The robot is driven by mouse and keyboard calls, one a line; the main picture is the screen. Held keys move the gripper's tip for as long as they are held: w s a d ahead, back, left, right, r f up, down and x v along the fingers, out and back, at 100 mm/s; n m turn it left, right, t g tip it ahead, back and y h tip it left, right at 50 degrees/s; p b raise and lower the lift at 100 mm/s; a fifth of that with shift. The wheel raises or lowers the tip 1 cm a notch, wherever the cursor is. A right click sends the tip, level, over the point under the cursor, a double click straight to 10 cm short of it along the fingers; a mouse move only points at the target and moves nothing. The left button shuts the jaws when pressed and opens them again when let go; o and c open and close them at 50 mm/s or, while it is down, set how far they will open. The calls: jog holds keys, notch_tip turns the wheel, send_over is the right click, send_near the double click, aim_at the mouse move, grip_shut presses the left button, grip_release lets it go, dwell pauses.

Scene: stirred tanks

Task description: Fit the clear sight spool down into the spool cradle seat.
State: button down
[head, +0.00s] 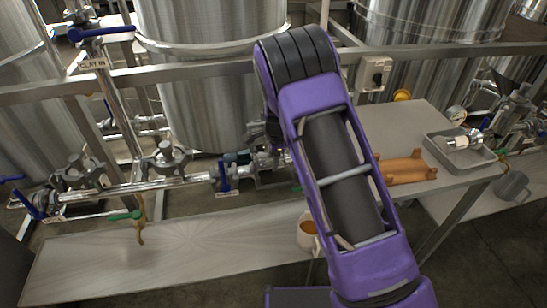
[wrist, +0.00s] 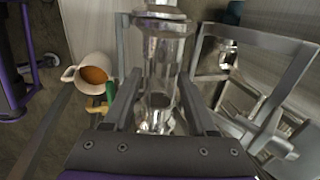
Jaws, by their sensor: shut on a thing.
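In the wrist view, the clear sight spool (wrist: 162,72) is a see-through cylinder with shiny metal ends. It stands between the two fingers of my gripper (wrist: 160,80), which is shut on it. In the head view my purple arm hides most of the gripper and the spool, near the pipe run. An orange-brown cradle (head: 403,169) with raised corner posts lies on the steel bench at right, and looks empty. I cannot tell whether it is the cradle seat the task names. What lies under the spool's lower end is unclear.
A pipe run with blue-handled valves (head: 222,177) crosses the head view before steel tanks (head: 210,75). A grey tray (head: 462,150) holds a metal-and-white fitting. A mug of orange-brown liquid (wrist: 92,72) is left of my gripper. A metal frame (wrist: 285,85) is at right.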

jog(key=shift+f+b, duration=0.65)
jog(key=shift+f, duration=0.7)
jog(key=shift+c, duration=0.6)
grip_release()
jog(key=a+p+v, duration=0.1)
jog(key=p+v, duration=0.2)
jog(key=v, duration=1.4)
jog(key=shift+d+r, duration=0.2)
jog(key=shift+d, duration=0.3)
